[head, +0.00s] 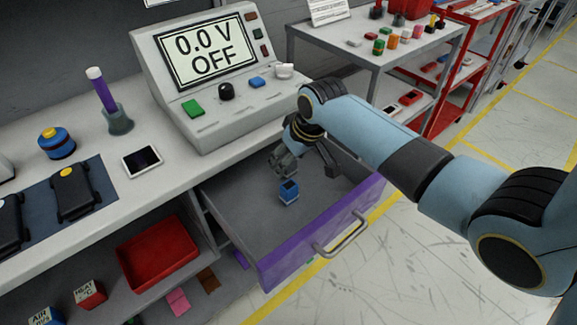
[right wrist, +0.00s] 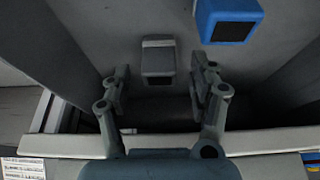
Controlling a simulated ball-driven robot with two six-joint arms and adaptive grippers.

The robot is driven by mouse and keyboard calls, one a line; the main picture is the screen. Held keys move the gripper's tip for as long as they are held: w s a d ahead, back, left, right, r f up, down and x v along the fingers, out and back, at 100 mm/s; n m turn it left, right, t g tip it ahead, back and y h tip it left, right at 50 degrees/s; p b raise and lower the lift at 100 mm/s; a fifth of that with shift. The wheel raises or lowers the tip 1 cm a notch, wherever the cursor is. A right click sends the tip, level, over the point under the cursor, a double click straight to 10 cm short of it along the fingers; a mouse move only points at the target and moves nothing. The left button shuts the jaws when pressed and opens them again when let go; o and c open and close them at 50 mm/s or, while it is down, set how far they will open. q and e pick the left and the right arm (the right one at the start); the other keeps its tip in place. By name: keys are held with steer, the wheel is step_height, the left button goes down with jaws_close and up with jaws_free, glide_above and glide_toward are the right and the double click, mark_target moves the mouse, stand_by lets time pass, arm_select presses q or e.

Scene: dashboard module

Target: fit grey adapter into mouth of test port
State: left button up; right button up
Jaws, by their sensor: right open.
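A small grey block, which looks like the grey adapter (right wrist: 158,60), stands on the drawer floor between the open fingers of my right gripper (right wrist: 161,80) in the right wrist view. The fingers appear apart from it on both sides. In the head view my right gripper (head: 297,165) reaches down into the open drawer and hides the grey block. A pale, cup-like fitting (head: 284,71) sits at the right end of the console top; I cannot tell whether it is the test port. My left gripper is not in view.
A blue block (head: 289,191) stands in the purple-fronted drawer (head: 320,235); it also shows in the right wrist view (right wrist: 228,22). The console (head: 222,110) has a green button, a black knob and a blue button. A phone (head: 142,162) lies on the bench.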

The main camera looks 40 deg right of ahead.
steer(key=shift+x, duration=0.8)
steer(key=shift+r, duration=0.1)
steer(key=c, duration=1.2)
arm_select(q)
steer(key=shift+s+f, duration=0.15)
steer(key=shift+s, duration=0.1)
arm_select(e)
steer(key=shift+r, duration=0.1)
